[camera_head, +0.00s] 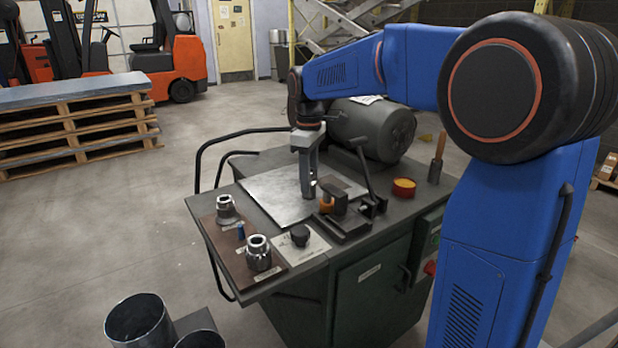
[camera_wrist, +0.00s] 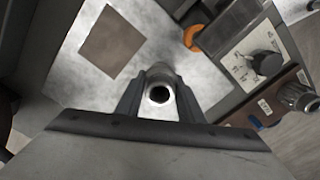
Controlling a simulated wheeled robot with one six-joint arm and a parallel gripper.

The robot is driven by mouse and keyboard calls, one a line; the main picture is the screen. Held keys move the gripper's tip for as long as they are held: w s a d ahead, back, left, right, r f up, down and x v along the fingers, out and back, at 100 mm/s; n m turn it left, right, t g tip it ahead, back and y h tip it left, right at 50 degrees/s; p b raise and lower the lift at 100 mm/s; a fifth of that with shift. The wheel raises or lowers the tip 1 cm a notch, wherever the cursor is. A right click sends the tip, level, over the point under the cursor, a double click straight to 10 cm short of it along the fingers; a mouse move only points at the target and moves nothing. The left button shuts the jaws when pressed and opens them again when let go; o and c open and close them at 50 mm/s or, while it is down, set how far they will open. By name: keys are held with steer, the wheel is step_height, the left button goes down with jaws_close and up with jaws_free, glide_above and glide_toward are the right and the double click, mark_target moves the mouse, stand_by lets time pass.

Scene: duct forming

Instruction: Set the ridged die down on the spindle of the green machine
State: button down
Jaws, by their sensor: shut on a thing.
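The green machine (camera_head: 372,285) stands in the middle of the head view, with a bright metal plate (camera_head: 270,196) on its dark top. My gripper (camera_head: 307,188) points down over this plate, near the dark block (camera_head: 345,222). It is shut on a grey round piece with a dark bore (camera_wrist: 160,72), seen end-on between the jaws in the wrist view. I take this piece for the ridged die, but cannot make out its ridges. I cannot pick out the spindle for certain; the jaws and piece hide what is directly below. Whether the piece touches anything below cannot be told.
Two metal dies (camera_head: 227,208) (camera_head: 258,253) and a blue peg (camera_head: 241,231) stand on a brown board at the front left. A black knob (camera_head: 300,235) is beside them. A lever (camera_head: 366,170), a motor housing (camera_head: 372,128) and an orange-topped tin (camera_head: 403,187) stand nearby.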

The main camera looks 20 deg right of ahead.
steer(key=c, duration=1.1)
jaws_free()
step_height(320, 180, up, 17)
steer(key=shift+r, duration=0.15)
steer(key=s+d+f+m+t, duration=0.1)
steer(key=s+d+f+m, duration=0.2)
steer(key=s, duration=0.6)
steer(key=s+d+f+m+t, duration=0.1)
steer(key=s+d+f+m, duration=0.1)
steer(key=s+f, duration=0.55)
steer(key=s+f+m+t, duration=0.1)
steer(key=s+f, duration=0.4)
steer(key=s+d+f+m+t, duration=0.1)
steer(key=s+f+m, duration=0.1)
steer(key=s+f, duration=0.3)
steer(key=s+d+f+m, duration=0.1)
steer(key=s+f+m, duration=0.1)
steer(key=s+f, duration=0.2)
steer(key=shift+s+f+t, duration=0.2)
steer(key=shift+s, duration=0.55)
steer(key=shift+s+f+t, duration=0.2)
steer(key=shift+s, duration=0.55)
